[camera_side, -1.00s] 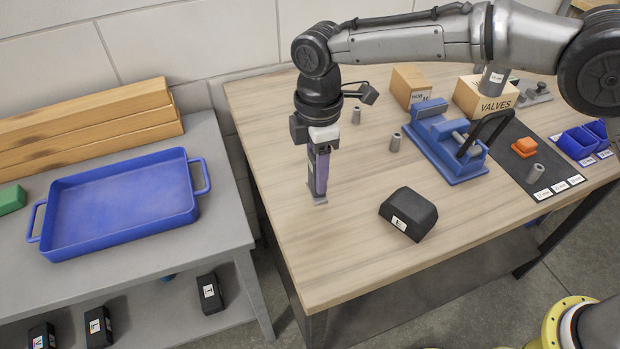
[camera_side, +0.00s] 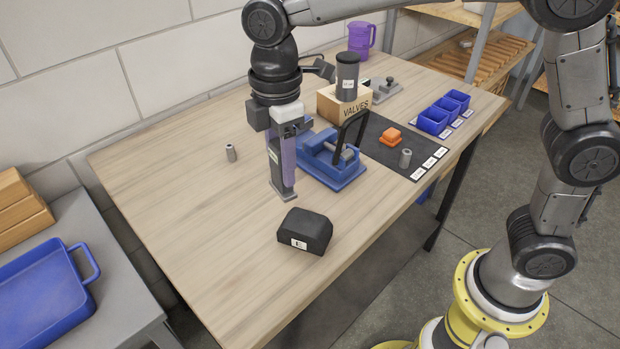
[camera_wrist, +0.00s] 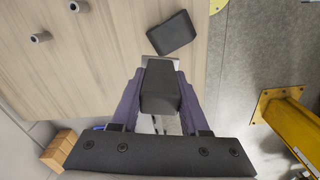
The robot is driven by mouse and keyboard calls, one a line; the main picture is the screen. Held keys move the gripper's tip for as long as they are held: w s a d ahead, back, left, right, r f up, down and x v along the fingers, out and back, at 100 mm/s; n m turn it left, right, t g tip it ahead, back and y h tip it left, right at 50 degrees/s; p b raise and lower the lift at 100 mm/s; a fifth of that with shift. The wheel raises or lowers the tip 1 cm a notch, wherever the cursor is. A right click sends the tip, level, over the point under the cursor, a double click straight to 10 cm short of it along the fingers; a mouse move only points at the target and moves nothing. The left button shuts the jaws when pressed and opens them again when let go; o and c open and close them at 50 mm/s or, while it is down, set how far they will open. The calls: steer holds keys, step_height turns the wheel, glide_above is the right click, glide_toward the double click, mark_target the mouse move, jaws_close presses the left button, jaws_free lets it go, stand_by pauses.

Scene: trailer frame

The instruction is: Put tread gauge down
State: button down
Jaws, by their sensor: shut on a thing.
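My gripper (camera_side: 283,180) points down over the wooden workbench and is shut on what I take to be the tread gauge. In the wrist view, the tread gauge (camera_wrist: 160,85) is a dark grey block between the purple fingers of my gripper (camera_wrist: 161,74), with a pale metal plate showing past it. In the side view, only the gauge's grey foot (camera_side: 285,195) shows below the fingers. It is at or just above the benchtop; I cannot tell whether it touches. A black block labelled E (camera_side: 305,232) lies close by, also in the wrist view (camera_wrist: 171,33).
A blue vise (camera_side: 334,168) stands just right of my gripper. Behind are a VALVES box (camera_side: 330,106) with a dark cup (camera_side: 347,75). A grey cylinder (camera_side: 231,153) stands left. The benchtop (camera_side: 185,200) is clear at front left.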

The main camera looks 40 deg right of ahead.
steer(key=w+d+r+m, duration=0.2)
steer(key=w+d+m, duration=0.1)
steer(key=d+m, duration=0.4)
steer(key=w+d+r+m, duration=0.3)
steer(key=d+m, duration=0.5)
steer(key=d, duration=0.4)
steer(key=shift+w+d, duration=0.2)
steer(key=shift+w, duration=0.2)
steer(key=shift+m, duration=0.4)
steer(key=w+d+f+m, duration=0.5)
steer(key=w+d+m, duration=0.15)
steer(key=m, duration=1.05)
steer(key=shift+m, duration=0.3)
steer(key=shift+w+d+f, duration=0.2)
steer(key=shift+d+f, duration=0.2)
steer(key=shift+f, duration=1.75)
steer(key=shift+w+d+f, duration=0.15)
steer(key=shift+d+f, duration=0.3)
steer(key=shift+f, duration=1.65)
steer(key=shift+w+d+f, duration=0.2)
steer(key=shift+d+f, duration=0.2)
steer(key=shift+f, duration=1.75)
